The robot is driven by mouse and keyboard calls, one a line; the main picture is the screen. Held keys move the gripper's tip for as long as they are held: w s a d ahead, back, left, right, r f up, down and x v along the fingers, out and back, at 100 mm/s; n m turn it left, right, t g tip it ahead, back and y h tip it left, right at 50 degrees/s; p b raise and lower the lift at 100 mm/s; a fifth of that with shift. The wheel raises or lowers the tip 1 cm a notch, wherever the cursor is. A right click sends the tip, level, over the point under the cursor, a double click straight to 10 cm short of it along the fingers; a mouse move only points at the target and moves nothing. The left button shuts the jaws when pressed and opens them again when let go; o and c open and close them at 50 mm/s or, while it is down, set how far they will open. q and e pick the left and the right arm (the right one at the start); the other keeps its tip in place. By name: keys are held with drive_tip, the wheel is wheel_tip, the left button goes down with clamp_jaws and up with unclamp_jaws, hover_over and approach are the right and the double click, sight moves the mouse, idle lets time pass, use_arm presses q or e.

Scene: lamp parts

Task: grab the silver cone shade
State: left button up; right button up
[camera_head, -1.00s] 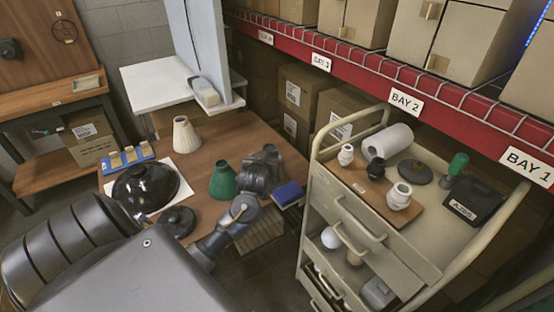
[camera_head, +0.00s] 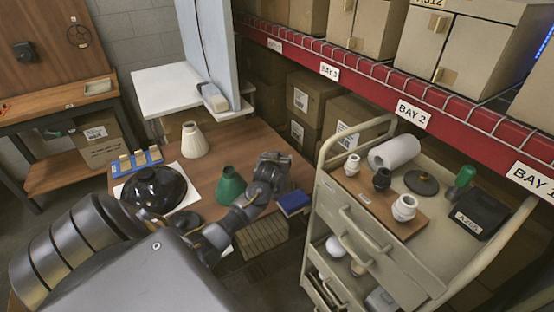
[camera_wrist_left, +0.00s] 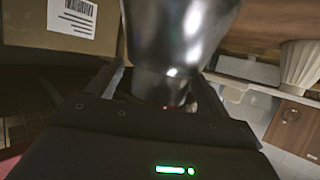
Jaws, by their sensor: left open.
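A shiny silver cone shade (camera_wrist_left: 180,40) fills the top middle of the left wrist view. Its narrow end is between the fingers of my left gripper (camera_wrist_left: 160,88), which is open around it. I cannot tell whether either finger touches it. In the head view my left gripper (camera_head: 274,160) is at the right side of the wooden table, and the silver shade is mostly hidden behind it. My right gripper is not in view.
A green cone shade (camera_head: 230,185) stands just left of my gripper. A cream pleated shade (camera_head: 194,140), a black dome shade (camera_head: 153,189) and a blue box (camera_head: 293,202) are also on the table. A cart (camera_head: 345,212) stands close at the right.

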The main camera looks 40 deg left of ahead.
use_arm(q)
drive_tip(key=c, duration=1.6)
